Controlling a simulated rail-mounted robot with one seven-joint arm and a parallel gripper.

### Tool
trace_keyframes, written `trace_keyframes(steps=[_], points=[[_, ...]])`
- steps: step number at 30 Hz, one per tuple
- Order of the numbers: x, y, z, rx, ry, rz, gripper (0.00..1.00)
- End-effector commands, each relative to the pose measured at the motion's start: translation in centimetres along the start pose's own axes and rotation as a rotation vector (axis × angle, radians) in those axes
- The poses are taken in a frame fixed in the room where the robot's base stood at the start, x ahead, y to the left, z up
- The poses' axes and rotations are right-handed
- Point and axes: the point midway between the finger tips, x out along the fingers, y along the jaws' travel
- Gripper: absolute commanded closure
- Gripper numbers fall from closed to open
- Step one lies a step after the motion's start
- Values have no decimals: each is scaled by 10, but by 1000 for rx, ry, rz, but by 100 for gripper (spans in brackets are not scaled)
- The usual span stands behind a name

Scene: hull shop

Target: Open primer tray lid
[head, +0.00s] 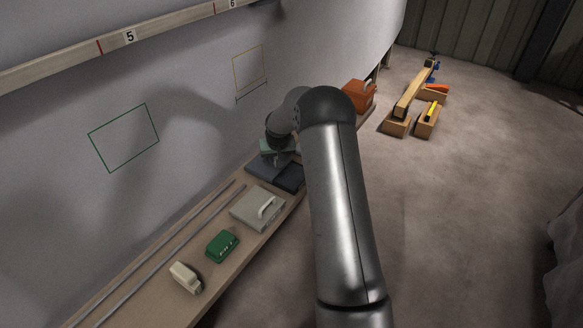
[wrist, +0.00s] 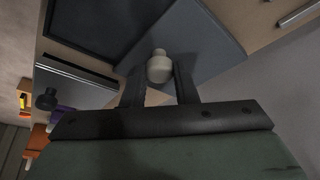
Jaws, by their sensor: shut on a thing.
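In the wrist view, a flat slate-blue lid (wrist: 203,45) carries a round cream knob (wrist: 160,66). My gripper (wrist: 159,78) has its two dark fingers on either side of the knob and is shut on it. A darker blue framed recess, which looks like part of the tray (wrist: 88,22), shows beside the lid. In the head view, my gripper (head: 278,158) is over the blue tray (head: 289,178) on the shelf. My wrist partly hides the lid there, and the knob is not visible. I cannot tell how far the lid is displaced.
A grey case with a white handle (head: 254,207), a green box (head: 222,245) and a cream item (head: 184,277) stand along the shelf (head: 150,298) in front. An orange toolbox (head: 358,95) is beyond my arm. Timber blocks (head: 408,105) lie on the floor at right.

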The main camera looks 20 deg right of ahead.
Motion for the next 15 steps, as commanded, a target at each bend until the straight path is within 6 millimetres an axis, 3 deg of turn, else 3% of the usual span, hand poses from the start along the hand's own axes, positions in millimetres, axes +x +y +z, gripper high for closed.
trace_keyframes(steps=[4,14,15], points=[[6,-13,-12,0,1,0,100],[5,-14,-13,1,-1,0,100],[5,-14,-13,1,-1,0,63]])
